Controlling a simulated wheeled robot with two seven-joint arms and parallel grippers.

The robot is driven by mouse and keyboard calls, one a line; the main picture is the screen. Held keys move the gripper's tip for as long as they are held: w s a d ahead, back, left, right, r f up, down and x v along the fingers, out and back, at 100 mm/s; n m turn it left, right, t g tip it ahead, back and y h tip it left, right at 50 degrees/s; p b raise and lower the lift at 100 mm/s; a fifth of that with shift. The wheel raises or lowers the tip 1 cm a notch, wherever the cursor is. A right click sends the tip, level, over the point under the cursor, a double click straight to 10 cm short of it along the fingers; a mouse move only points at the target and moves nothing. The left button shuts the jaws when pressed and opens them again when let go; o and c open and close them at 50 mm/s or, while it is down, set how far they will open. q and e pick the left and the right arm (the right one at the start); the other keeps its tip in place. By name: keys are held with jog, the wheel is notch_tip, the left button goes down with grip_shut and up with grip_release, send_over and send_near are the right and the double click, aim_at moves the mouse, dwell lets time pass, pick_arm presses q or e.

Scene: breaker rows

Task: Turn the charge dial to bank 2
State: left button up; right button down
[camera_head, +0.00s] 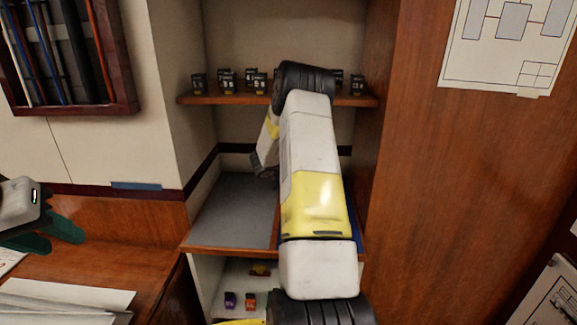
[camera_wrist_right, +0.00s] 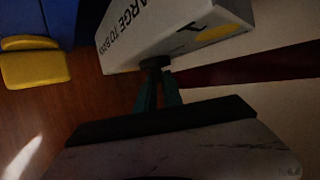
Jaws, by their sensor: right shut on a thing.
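A white box (camera_wrist_right: 185,30) shows in the right wrist view, with printed text partly readable as "ARGE TO BAN" and a yellow patch on another face. The dark charge dial (camera_wrist_right: 154,62) sticks out of the box's lower edge. My right gripper (camera_wrist_right: 158,84) has its teal fingers shut on the dial. The dial's pointer and setting cannot be made out. In the head view my right arm reaches into the shelf niche and hides the box and dial. My left gripper (camera_head: 52,234) is at the left edge, its green fingers apart and empty.
An upper shelf (camera_head: 190,99) carries several small black breakers (camera_head: 228,82). A grey mat (camera_head: 235,205) lies on the middle shelf. Purple (camera_head: 230,299) and orange (camera_head: 251,301) blocks sit below. Papers (camera_head: 65,300) lie on the wooden counter (camera_head: 110,262). A wooden panel (camera_head: 425,170) bounds the niche's right.

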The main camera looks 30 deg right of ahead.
jog(key=m+g, duration=0.2)
jog(key=g, duration=0.1)
jog(key=m+g, duration=0.3)
jog(key=shift+f+m, duration=0.2)
jog(key=shift+m, duration=0.1)
jog(key=shift+s+m+g+y, duration=0.1)
jog(key=shift+m+g+y, duration=0.6)
jog(key=shift+m+g, duration=0.95)
jog(key=shift+g, duration=0.55)
jog(key=c, duration=1.5)
grip_release()
jog(key=shift+r, duration=0.1)
jog(key=shift+a, duration=0.1)
jog(key=v, duration=0.6)
jog(key=shift+w+a+r, duration=0.15)
jog(key=shift+w, duration=0.1)
jog(key=shift+w+a+r, duration=0.2)
jog(key=shift+a+r, duration=0.05)
jog(key=shift+a, duration=0.2)
